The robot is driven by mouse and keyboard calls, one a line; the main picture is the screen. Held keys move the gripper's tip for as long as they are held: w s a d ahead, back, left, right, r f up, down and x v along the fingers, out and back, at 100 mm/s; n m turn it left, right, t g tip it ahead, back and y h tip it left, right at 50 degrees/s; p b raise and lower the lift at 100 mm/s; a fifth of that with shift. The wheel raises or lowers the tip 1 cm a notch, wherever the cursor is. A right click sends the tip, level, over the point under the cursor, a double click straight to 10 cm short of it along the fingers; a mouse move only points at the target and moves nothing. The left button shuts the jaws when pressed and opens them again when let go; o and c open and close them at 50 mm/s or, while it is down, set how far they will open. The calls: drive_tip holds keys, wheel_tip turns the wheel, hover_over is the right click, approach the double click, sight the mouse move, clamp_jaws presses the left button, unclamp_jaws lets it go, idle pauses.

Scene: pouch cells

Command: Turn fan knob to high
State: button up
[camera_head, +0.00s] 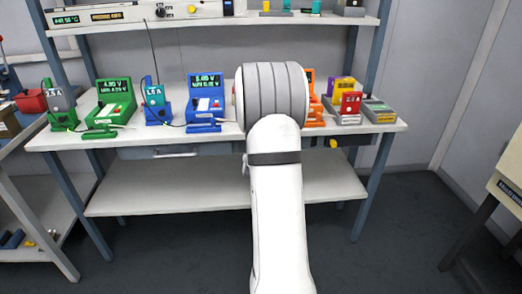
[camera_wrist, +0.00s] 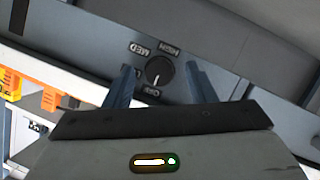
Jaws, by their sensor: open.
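The fan knob (camera_wrist: 159,71) is a round dark knob on a grey-blue panel in the wrist view. Around it are small dark labels: HIGH (camera_wrist: 168,48), MED (camera_wrist: 140,48), OFF (camera_wrist: 150,91) and one partly hidden by a finger. The knob's pale mark points down in the picture, towards the OFF side. My gripper (camera_wrist: 158,68) is open, with one finger on each side of the knob and a gap to both. I cannot tell how far the fingertips are from the panel. In the head view my arm hides the gripper and this knob.
A workbench (camera_head: 190,138) carries a green meter (camera_head: 115,97), a blue meter (camera_head: 206,95) and other coloured devices. A yellow knob (camera_head: 333,143) sits under its front edge, right of my arm. A shelf (camera_head: 210,22) runs above. Another table stands at the right edge.

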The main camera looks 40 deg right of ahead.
drive_tip(key=shift+c, duration=0.5)
drive_tip(key=c, duration=0.9)
drive_tip(key=shift+a, duration=0.1)
